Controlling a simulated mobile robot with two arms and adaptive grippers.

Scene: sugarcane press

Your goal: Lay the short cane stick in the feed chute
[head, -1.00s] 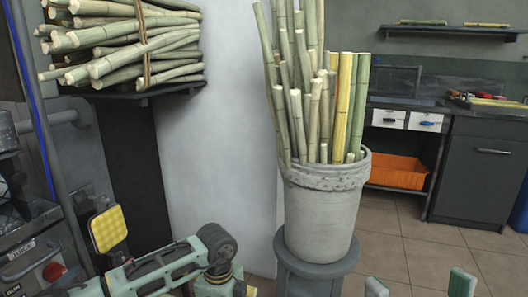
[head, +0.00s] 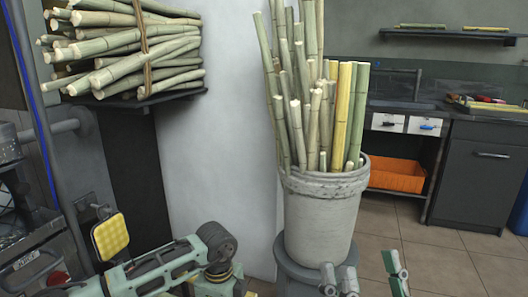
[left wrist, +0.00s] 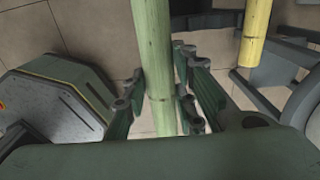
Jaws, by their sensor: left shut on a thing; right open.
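In the left wrist view my left gripper (left wrist: 163,100) is shut on a green cane stick (left wrist: 154,50), with fingers on both sides of it. The stick runs up past the top edge, so I cannot tell its full length. A yellow cane stick (left wrist: 255,35) is farther right in that view, apart from these fingers. In the head view my right gripper (head: 370,277) shows only its fingertips at the bottom, apart and empty, in front of the cane bucket. I cannot make out the feed chute in either view.
A grey bucket (head: 318,220) of upright canes stands on a stool (head: 300,275). A wall shelf (head: 150,98) holds a tied cane bundle (head: 130,50). Machinery (head: 35,265) is at the left edge. A counter (head: 480,180) and an orange bin (head: 397,176) are behind at right.

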